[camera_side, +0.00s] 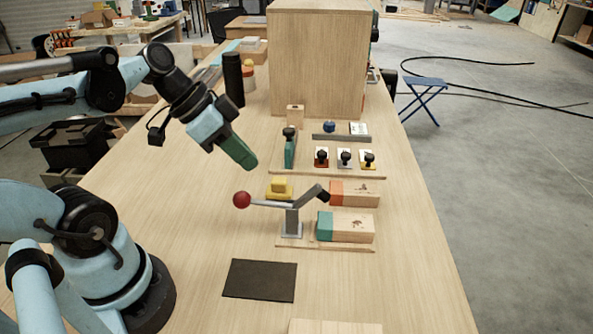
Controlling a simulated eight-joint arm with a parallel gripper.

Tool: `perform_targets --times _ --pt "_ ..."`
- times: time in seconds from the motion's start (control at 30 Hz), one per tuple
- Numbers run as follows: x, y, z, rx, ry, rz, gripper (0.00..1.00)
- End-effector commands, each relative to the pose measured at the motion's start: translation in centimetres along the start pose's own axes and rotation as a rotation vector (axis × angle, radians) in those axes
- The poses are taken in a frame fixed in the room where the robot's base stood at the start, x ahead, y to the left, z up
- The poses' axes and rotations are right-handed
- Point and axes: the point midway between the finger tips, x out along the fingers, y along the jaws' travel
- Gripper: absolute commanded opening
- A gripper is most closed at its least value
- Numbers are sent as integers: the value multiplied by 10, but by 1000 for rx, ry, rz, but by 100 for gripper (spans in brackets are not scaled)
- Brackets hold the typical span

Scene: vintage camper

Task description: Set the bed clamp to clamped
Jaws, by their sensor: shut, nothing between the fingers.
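What looks like the bed clamp (291,219) is a grey metal post on a thin wooden base. A lever with a red ball knob (242,200) extends left from its top, roughly level. A dark angled arm (314,194) extends right, raised toward the wooden blocks; I cannot tell whether it touches one. My gripper (250,164), with green fingers, is shut and empty. It points down and right in the air, above and behind the red knob in the picture, apart from the clamp.
Blocks with an orange end (337,194) and a teal end (325,226) lie right of the post. A yellow piece (279,188) sits behind the lever. Behind stand a board with small black-knobbed parts (345,157), a black cylinder (233,80) and a large wooden box (318,60). A dark mat (260,280) lies in front.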

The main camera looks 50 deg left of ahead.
Motion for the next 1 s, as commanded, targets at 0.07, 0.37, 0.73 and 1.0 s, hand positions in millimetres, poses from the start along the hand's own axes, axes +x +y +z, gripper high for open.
perform_targets --times 0.07,0.37,0.73,1.0 --pt "-9 0 -4 55 44 42 0" --pt "-38 5 -20 268 217 130 0" --pt "-44 7 -24 322 259 138 0" --pt "-39 8 -25 324 257 139 0"
